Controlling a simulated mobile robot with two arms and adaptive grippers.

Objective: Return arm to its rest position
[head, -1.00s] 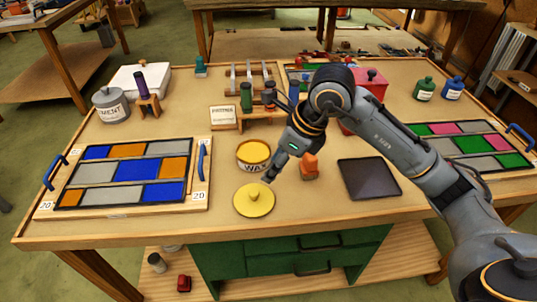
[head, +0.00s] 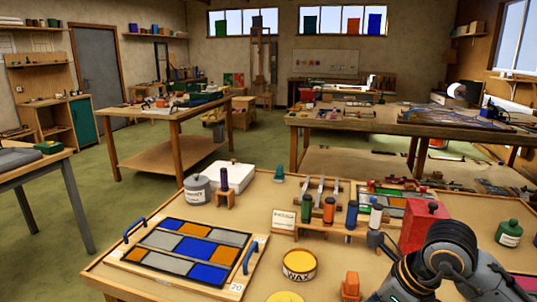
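My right arm (head: 450,262) shows at the lower right of the head view, bent over the right part of the workbench. Its lower end, with a small green light, is cut off by the bottom edge. No fingertips of the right gripper can be made out. My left arm and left gripper are out of view. The near workbench (head: 118,282) fills the bottom of the view.
The leaded panel (head: 190,252) lies at left on its board. A WAX tin (head: 300,265), yellow lid (head: 285,297) and orange block (head: 351,287) stand nearer the middle. A red box (head: 424,228) and green jar (head: 509,233) flank the arm; bottles stand behind.

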